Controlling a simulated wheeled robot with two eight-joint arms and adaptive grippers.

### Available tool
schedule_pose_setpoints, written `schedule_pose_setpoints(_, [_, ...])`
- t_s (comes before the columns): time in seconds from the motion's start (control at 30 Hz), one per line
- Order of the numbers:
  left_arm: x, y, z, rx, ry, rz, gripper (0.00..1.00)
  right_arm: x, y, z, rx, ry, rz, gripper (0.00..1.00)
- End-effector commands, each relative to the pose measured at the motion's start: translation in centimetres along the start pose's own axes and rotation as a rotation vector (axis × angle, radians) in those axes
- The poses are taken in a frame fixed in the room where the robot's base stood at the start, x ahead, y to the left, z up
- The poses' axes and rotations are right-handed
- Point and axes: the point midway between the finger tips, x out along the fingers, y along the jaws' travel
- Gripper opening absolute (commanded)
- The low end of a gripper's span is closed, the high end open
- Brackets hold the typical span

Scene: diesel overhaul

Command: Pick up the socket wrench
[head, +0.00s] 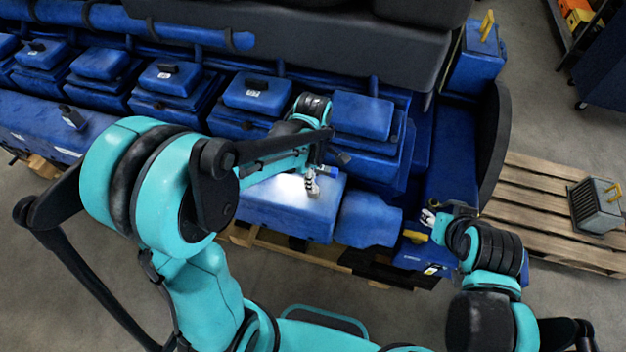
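I cannot make out a socket wrench for certain in the head view. My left gripper (312,184) points down over the brightly lit top of a blue engine housing (270,208). Its fingers are small and partly hidden by my own arm, so I cannot tell whether they are apart or hold anything. My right gripper (431,217) is at the right end of the engine, near a yellow handle (415,237) on a blue part. Its fingers are too small to judge.
The large blue engine (370,145) with several box-shaped covers fills the back. A wooden pallet (530,205) at right carries a grey finned block (597,207) with a yellow handle. A dark blue cabinet (605,70) stands at the far right. Grey floor is open between the pallet and cabinet.

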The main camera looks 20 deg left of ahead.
Motion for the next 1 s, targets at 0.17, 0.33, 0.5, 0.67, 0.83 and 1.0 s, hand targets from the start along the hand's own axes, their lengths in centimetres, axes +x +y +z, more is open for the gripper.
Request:
schedule_pose_setpoints(0.17, [0.2,0.0,0.0,0.0,0.0,0.0,0.37,0.0,0.0,0.0,0.0,0.0,0.0,0.4])
schedule_pose_setpoints(0.33, [0.2,0.0,0.0,0.0,0.0,0.0,0.08,0.0,0.0,0.0,0.0,0.0,0.0,0.4])
schedule_pose_setpoints(0.5, [0.2,0.0,0.0,0.0,0.0,0.0,0.0,0.0,0.0,0.0,0.0,0.0,0.0,0.4])
schedule_pose_setpoints(0.67, [0.2,0.0,0.0,0.0,0.0,0.0,0.0,0.0,0.0,0.0,0.0,0.0,0.0,0.4])
schedule_pose_setpoints(0.83, [-0.1,0.0,0.0,0.0,0.0,0.0,0.0,0.0,0.0,0.0,0.0,0.0,0.0,0.4])
schedule_pose_setpoints(1.0, [-1.7,0.0,0.0,0.0,0.0,0.0,0.0,0.1,0.0,0.1,0.0,0.0,0.0,0.4])
